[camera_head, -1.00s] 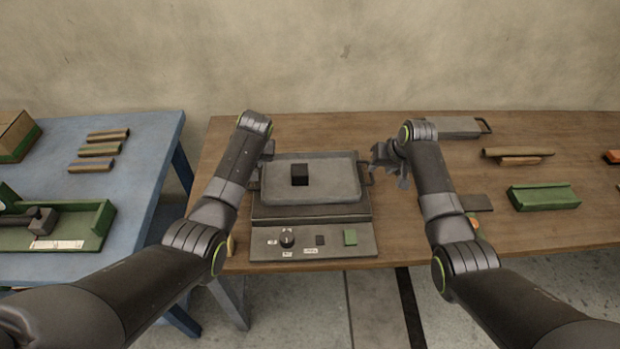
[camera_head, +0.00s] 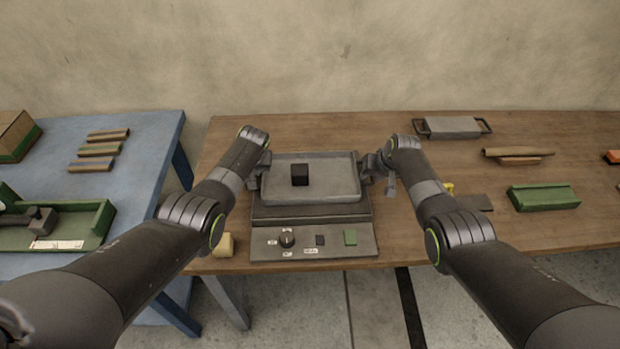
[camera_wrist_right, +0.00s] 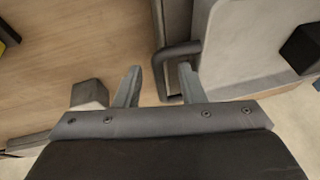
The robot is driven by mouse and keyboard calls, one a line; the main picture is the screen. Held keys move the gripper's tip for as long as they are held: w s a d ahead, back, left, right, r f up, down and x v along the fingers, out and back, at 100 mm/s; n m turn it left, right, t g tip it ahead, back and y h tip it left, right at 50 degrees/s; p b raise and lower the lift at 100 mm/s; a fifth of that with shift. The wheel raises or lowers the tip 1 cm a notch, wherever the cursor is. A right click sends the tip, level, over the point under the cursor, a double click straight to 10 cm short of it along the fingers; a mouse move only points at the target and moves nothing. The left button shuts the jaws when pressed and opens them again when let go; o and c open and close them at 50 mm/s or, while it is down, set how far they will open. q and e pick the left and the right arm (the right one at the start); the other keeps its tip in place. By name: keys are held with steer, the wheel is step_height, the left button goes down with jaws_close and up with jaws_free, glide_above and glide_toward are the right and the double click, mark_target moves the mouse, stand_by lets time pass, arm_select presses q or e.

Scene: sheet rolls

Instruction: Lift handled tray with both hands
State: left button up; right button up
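The grey handled tray (camera_head: 335,189) lies flat on a dark device with a control panel, and a black cube (camera_head: 300,174) sits on it. My right gripper (camera_head: 371,166) is at the tray's right side. In the right wrist view, my right gripper (camera_wrist_right: 158,82) is open, with the dark handle (camera_wrist_right: 160,72) between its spread fingers. The tray edge (camera_wrist_right: 235,50) and black cube (camera_wrist_right: 303,48) also show there. My left gripper (camera_head: 257,178) is at the tray's left side, partly hidden by its arm; its fingers and the left handle are unclear.
The device's front panel (camera_head: 313,242) has a knob and a green button. A second handled tray (camera_head: 452,127) lies at the back right. A blue table (camera_head: 140,140) stands at the left.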

arm_select(q)
jaws_close()
arm_select(e)
jaws_close()
arm_select(q)
steer(key=shift+w, duration=0.1)
